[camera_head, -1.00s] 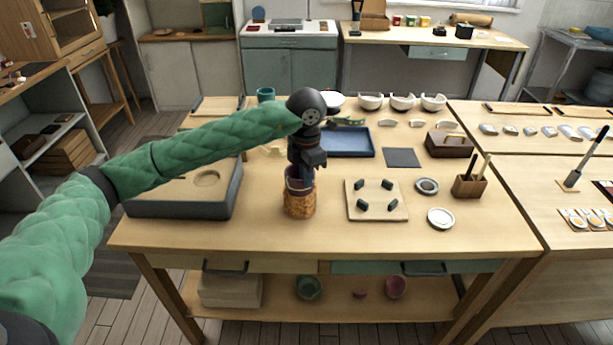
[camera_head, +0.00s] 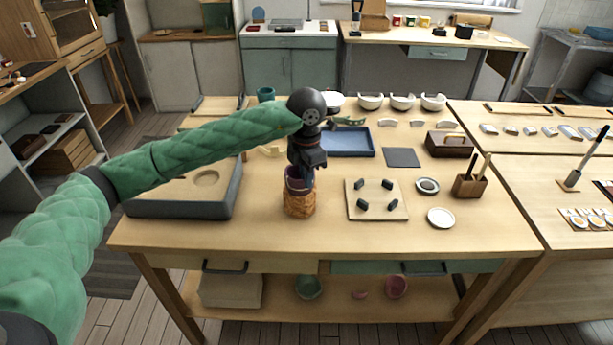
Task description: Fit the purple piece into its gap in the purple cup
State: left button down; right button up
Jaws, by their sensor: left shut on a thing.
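The purple cup (camera_head: 292,186) sits upright in a round woven cork-coloured holder (camera_head: 299,205) near the front middle of the table. Only part of its rim and wall shows above the holder. My left gripper (camera_head: 301,180) points straight down at the cup, its fingertips at the rim. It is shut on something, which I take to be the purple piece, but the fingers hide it. I cannot tell whether the piece touches the gap. My right gripper is not in view.
A pegged board (camera_head: 377,212) lies right of the cup, with a white dish (camera_head: 441,218) and a brush box (camera_head: 469,186) beyond. A blue tray (camera_head: 348,153) is behind. A grey-sided box (camera_head: 181,208) stands left. Bare table lies in front.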

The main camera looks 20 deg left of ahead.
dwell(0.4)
pick_arm(q)
jog(key=c, duration=1)
grip_release()
jog(key=shift+r, duration=0.15)
jog(key=shift+r+p, duration=0.45)
jog(key=shift+r, duration=2.35)
